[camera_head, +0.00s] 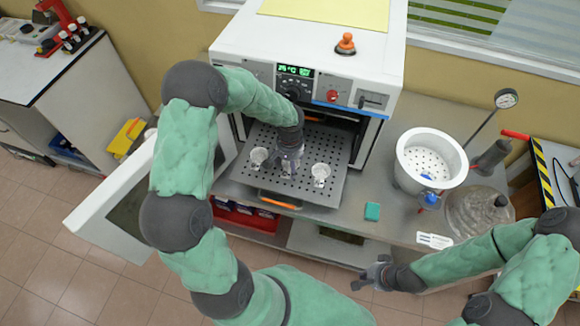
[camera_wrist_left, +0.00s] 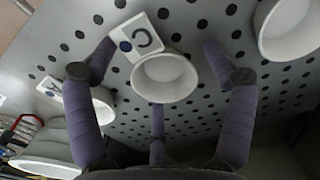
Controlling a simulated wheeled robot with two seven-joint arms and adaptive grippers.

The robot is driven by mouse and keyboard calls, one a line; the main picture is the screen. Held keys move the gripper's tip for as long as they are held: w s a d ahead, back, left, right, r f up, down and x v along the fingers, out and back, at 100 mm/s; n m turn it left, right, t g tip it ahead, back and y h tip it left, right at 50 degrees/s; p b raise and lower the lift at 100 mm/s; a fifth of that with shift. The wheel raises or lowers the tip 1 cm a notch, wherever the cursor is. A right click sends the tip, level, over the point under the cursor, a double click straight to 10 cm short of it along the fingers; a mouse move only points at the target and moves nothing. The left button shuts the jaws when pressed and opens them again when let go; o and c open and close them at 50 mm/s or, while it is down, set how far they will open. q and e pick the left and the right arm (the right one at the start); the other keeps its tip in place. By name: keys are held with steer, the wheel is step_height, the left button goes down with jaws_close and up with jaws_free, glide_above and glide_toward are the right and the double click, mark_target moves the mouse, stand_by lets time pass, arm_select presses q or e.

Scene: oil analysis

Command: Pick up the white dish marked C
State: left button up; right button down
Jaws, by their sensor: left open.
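A white dish (camera_wrist_left: 165,78) stands on the perforated metal tray (camera_wrist_left: 205,20). A card marked C (camera_wrist_left: 136,38) lies beside it in the left wrist view. My left gripper (camera_wrist_left: 160,85) is open, its fingers spread around this dish and apart from it. In the head view my left gripper (camera_head: 290,162) points down over the middle of the tray (camera_head: 260,187) and largely hides the dish below. Two other white dishes stand on either side, one at the left (camera_head: 258,156) and one at the right (camera_head: 320,172). My right gripper (camera_head: 370,277) is low in front of the bench; its jaws are too small to judge.
The tray sticks out of a white oven (camera_head: 230,40) whose door (camera_head: 115,205) hangs open at the left. A white pot (camera_head: 403,165), a gauge (camera_head: 506,98) and a glass vessel (camera_head: 480,212) stand at the right. A green block (camera_head: 372,211) lies on the bench.

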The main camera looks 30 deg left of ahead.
arm_select(q)
steer(key=c, duration=1.2)
